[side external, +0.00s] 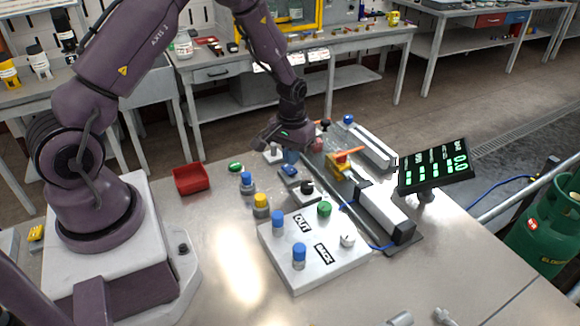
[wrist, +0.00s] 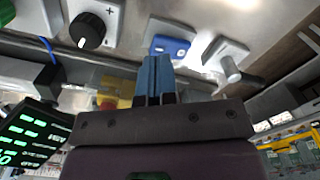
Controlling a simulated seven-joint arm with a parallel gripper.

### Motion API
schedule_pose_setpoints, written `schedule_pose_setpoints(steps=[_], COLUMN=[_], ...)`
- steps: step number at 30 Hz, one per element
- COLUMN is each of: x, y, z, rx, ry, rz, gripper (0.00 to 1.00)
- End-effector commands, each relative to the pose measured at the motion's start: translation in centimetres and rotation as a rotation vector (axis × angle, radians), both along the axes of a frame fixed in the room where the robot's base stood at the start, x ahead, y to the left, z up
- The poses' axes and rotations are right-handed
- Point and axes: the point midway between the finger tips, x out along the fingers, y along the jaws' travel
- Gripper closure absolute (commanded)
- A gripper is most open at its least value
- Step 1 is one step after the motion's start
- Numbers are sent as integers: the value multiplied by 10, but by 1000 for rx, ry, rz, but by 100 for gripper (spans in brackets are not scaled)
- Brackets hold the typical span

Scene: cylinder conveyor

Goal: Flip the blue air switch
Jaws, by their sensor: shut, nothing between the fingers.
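The blue air switch (side external: 289,170) is a small blue rocker on a white plate, on the table below my gripper in the side view. My gripper (side external: 291,157) points down close above the switch. Its blue fingers (wrist: 155,62) are together with nothing between them. There looks to be a gap between the fingertips and the switch, but I cannot tell its size.
A plate with a black knob (side external: 307,188) and one with a metal lever (wrist: 231,70) flank the switch. A white button panel (side external: 280,262) stands in front. The cylinder rig (side external: 385,212) and display (side external: 434,166) are right; a red tray (side external: 190,179) is left.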

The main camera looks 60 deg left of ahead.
Motion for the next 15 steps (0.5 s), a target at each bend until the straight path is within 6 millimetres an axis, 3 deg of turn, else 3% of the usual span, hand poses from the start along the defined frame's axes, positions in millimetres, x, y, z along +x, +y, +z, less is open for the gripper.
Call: schedule_pose_setpoints(steps=[15], x=[0], y=[0], z=[-7], rx=[0], ry=[0], rz=[0], gripper=[100])
